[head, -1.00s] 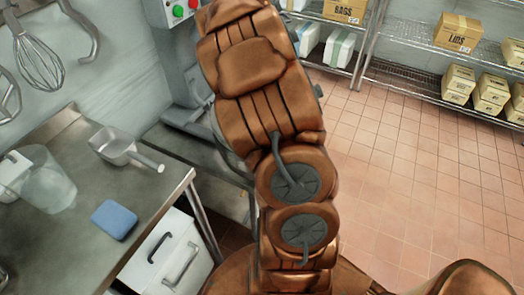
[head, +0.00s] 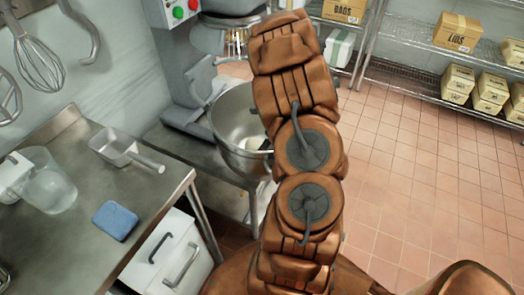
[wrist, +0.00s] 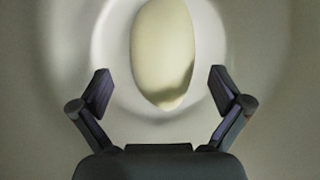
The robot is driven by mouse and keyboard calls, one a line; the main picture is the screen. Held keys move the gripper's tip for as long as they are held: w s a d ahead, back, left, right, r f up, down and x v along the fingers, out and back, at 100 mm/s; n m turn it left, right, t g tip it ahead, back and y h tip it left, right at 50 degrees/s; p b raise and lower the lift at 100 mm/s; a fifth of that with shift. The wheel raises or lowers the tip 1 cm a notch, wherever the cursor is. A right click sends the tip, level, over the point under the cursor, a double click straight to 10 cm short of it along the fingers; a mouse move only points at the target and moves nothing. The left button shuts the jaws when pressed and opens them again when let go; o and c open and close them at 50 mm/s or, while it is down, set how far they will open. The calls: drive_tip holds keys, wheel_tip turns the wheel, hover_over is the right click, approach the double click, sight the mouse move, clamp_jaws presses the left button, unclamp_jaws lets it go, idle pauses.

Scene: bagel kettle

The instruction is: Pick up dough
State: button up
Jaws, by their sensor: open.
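The dough (wrist: 163,50) is a pale, smooth oval lump in the wrist view, resting at the bottom of a round bowl (wrist: 75,60). In the head view the steel mixing bowl (head: 228,125) stands at the mixer, and a small pale part of the dough (head: 257,143) shows inside it. My gripper (wrist: 160,85) is open, with its two fingers spread left and right around the near end of the dough. I see no contact between the fingers and the dough. In the head view my arm hides the gripper and part of the bowl.
The mixer (head: 185,95) stands behind the bowl on a low metal stand. A steel table (head: 75,145) at left holds a scoop (head: 120,148), a clear jug (head: 48,185) and a blue sponge (head: 115,220). Shelves with boxes (head: 458,30) stand at the back right. The tiled floor is clear.

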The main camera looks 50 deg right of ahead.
drive_tip(key=shift+p+x, duration=0.4)
drive_tip(key=shift+x, duration=2.2)
drive_tip(key=shift+s+d+f, duration=0.1)
drive_tip(key=shift+s+d, duration=0.05)
drive_tip(key=c, duration=1.6)
drive_tip(key=shift+c, duration=0.2)
drive_tip(key=shift+r, duration=5.1)
wheel_tip(320, 180, up, 14)
drive_tip(key=p, duration=1.3)
drive_tip(key=shift+r, duration=0.3)
